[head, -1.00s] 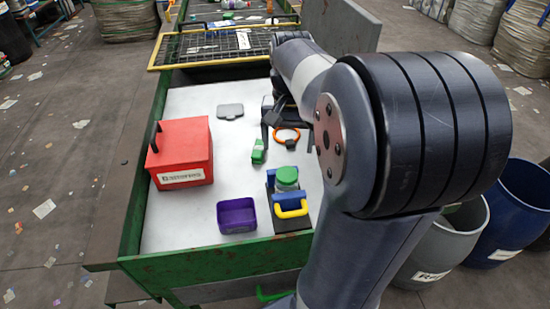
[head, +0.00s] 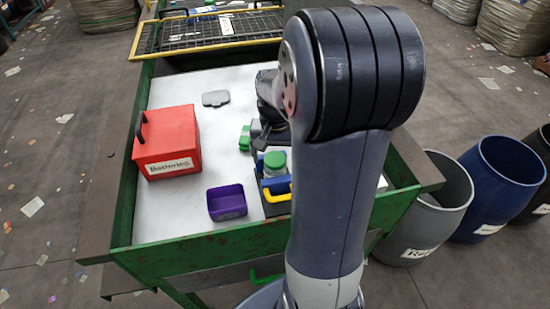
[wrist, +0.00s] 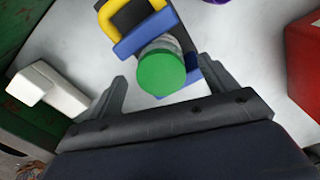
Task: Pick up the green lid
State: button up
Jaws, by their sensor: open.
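The green lid (head: 274,160) sits on a clear jar (head: 273,171) that stands in a dark holder with blue and yellow parts on the white table. In the wrist view the round green lid (wrist: 161,73) is near the centre, just beyond my gripper (wrist: 163,85). The gripper's two fingers are spread apart, one on each side of the lid, with nothing between them touching it that I can see. In the head view my gripper (head: 264,137) is mostly hidden behind my arm, close to the jar.
A red box labelled Batteries (head: 168,143) stands at the left, and a purple bin (head: 227,203) is in front. A green object (head: 245,138) and a grey flat piece (head: 216,98) lie behind. A white block (wrist: 48,90) shows in the wrist view. Green rails (head: 200,247) edge the table.

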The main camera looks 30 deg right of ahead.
jog(key=shift+c, duration=0.4)
jog(key=c, duration=1)
